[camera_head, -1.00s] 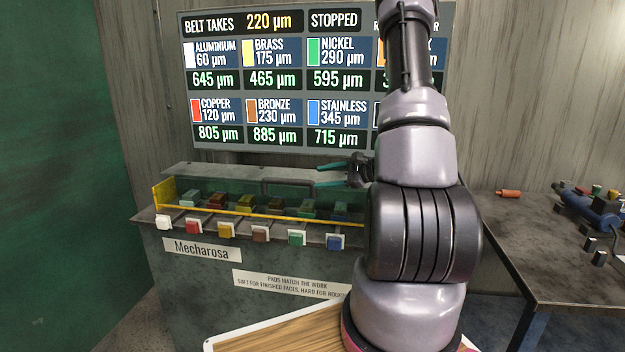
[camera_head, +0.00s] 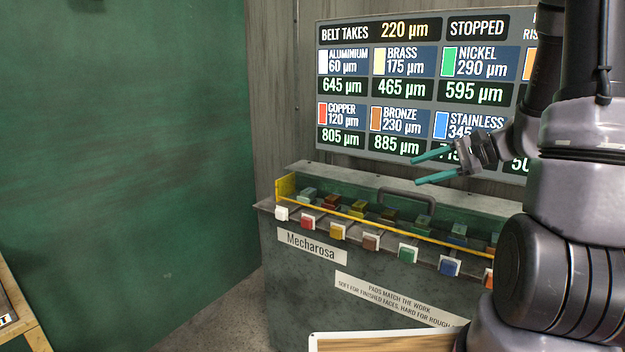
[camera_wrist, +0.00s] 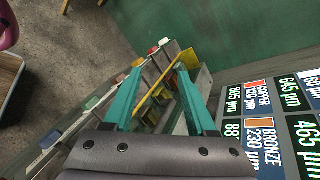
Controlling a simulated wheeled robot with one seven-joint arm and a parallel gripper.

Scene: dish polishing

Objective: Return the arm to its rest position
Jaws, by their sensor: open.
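My gripper (camera_head: 440,167) is open, with two teal fingers pointing left in the head view. It appears in front of the lower part of the display board and above the polishing bench, with nothing between its fingers. My arm is bent at the right of the head view and hides the board's right side. In the wrist view, my gripper (camera_wrist: 157,92) shows both fingers spread apart, with the bench and its yellow rail beyond them.
The bench (camera_head: 320,285) carries a row of coloured buttons, a yellow rail (camera_head: 385,226) and a dark handle (camera_head: 405,193). The display board (camera_head: 424,102) hangs behind it. A green wall (camera_head: 125,170) stands at left. A wood-topped surface (camera_head: 390,342) lies at the bottom.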

